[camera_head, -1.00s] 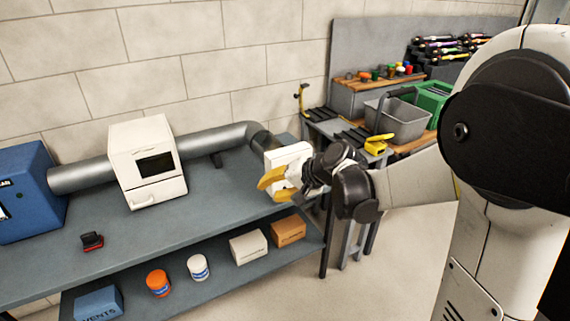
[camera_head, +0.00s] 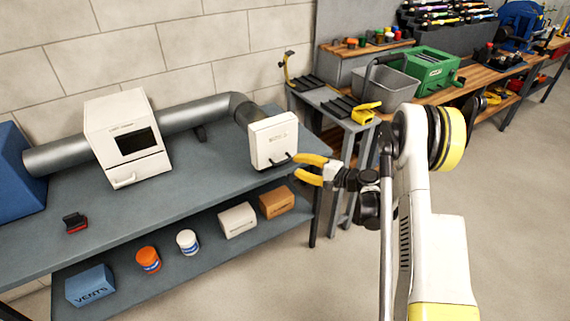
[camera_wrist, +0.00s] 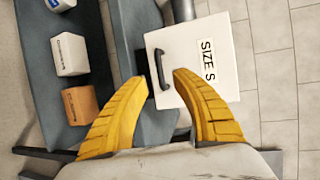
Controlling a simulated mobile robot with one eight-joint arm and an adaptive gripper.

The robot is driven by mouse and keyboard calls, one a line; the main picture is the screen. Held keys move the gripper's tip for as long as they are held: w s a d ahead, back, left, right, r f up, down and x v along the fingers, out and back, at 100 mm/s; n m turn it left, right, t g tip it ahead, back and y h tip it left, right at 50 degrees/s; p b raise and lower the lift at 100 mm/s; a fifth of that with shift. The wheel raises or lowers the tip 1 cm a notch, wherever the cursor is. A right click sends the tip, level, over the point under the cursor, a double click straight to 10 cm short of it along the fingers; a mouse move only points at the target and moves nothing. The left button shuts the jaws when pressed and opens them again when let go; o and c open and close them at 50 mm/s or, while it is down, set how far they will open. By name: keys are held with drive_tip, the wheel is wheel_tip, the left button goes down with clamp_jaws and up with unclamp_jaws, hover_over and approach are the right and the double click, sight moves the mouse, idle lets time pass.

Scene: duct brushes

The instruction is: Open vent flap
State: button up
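The vent flap (camera_head: 273,139) is a white square panel at the right end of the grey duct (camera_head: 190,117), above the bench's right end. It looks shut in the head view. It has a black bar handle (camera_head: 281,161) along its lower edge. In the wrist view the flap (camera_wrist: 222,75) bears a "SIZE S" label, and its handle (camera_wrist: 161,69) lies just beyond my fingertips. My gripper (camera_head: 298,168) has yellow fingers and is open, just right of the handle. In the wrist view my gripper (camera_wrist: 161,78) is empty, with the fingers spread apart.
A white box with a dark window (camera_head: 130,140) sits on the grey bench (camera_head: 205,182). A small black and red item (camera_head: 75,222) lies at left. The lower shelf holds jars and boxes. A side table with a yellow tool (camera_head: 366,112) stands behind; floor at right is clear.

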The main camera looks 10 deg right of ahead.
sight(283, 161)
drive_tip(key=b+x, duration=0.1)
drive_tip(key=x, duration=0.6)
drive_tip(key=shift+b, duration=0.4)
drive_tip(key=shift+d, duration=0.1)
drive_tip(key=shift+c, duration=0.5)
clamp_jaws()
